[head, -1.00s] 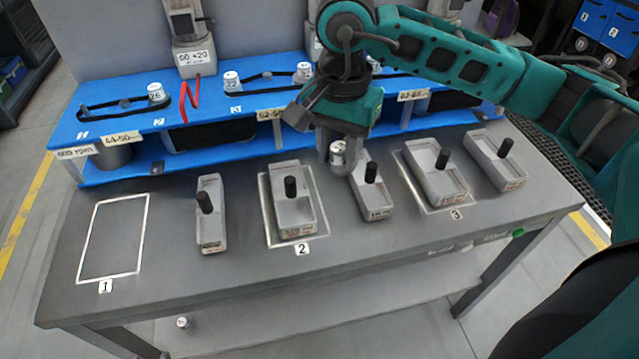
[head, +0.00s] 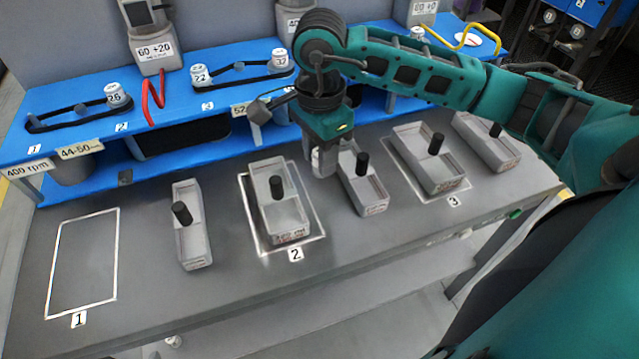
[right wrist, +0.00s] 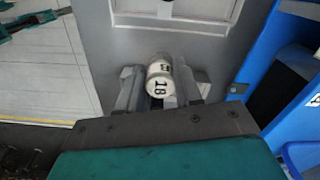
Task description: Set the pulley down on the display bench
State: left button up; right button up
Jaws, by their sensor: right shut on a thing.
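My right gripper (head: 323,160) is shut on a small pale pulley (right wrist: 158,80) marked 18. In the right wrist view the pulley sits between the two fingers (right wrist: 160,90). In the head view the fingers mostly hide it. The gripper points down over the grey display bench (head: 140,290), behind outlined area 2 and close to the left back of a grey tray with a black knob (head: 372,197). I cannot tell whether the pulley touches the bench. My left gripper is not in view.
Several other grey trays with black knobs stand along the bench, including one in outlined area 2 (head: 283,232) and one in area 3 (head: 440,180). Outlined area 1 (head: 82,262) is empty. A blue raised shelf (head: 175,130) with belted pulleys runs behind.

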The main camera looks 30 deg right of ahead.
notch_tip(320, 180, down, 3)
jog(key=shift+r, duration=0.1)
jog(key=shift+f, duration=2.45)
pick_arm(q)
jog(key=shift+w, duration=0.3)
jog(key=shift+b, duration=0.35)
pick_arm(e)
jog(key=shift+f, duration=0.1)
jog(key=o, duration=0.6)
jog(key=shift+f, duration=0.1)
jog(key=o, duration=0.4)
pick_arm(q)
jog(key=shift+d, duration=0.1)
pick_arm(e)
jog(key=shift+o, duration=0.2)
